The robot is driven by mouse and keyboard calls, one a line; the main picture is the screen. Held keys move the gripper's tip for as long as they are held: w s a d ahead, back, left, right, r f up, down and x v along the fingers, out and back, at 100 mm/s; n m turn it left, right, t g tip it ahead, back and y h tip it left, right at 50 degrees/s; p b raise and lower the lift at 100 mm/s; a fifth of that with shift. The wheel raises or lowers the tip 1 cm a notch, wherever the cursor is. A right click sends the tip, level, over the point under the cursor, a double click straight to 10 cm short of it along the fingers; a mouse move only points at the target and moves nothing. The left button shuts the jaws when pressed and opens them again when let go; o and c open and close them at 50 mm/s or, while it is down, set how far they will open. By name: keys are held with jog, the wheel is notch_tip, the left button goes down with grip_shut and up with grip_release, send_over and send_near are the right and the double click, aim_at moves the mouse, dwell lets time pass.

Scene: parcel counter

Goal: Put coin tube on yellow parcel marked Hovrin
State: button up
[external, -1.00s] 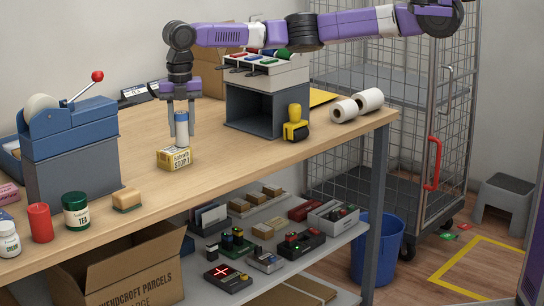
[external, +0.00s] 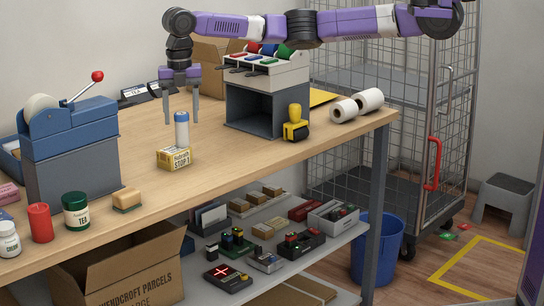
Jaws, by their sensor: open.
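The coin tube (external: 181,132) is a white cylinder with a blue top. It stands upright and appears to rest on the small yellow parcel (external: 175,159) on the counter. The parcel's front reads "STOP 1"; the name above it is too small to read surely, though it looks like "Hodrath" rather than Hovrin. My gripper (external: 181,121) points straight down over the tube. Its fingers are open, one on each side of the tube's top, with gaps showing between them and the tube.
A blue tape dispenser (external: 68,130) with a red-knobbed lever stands at left. The counter between is clear.

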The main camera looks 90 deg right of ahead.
notch_tip(320, 180, up, 9)
jog(key=shift+f+b, duration=0.2)
jog(key=shift+b, duration=0.15)
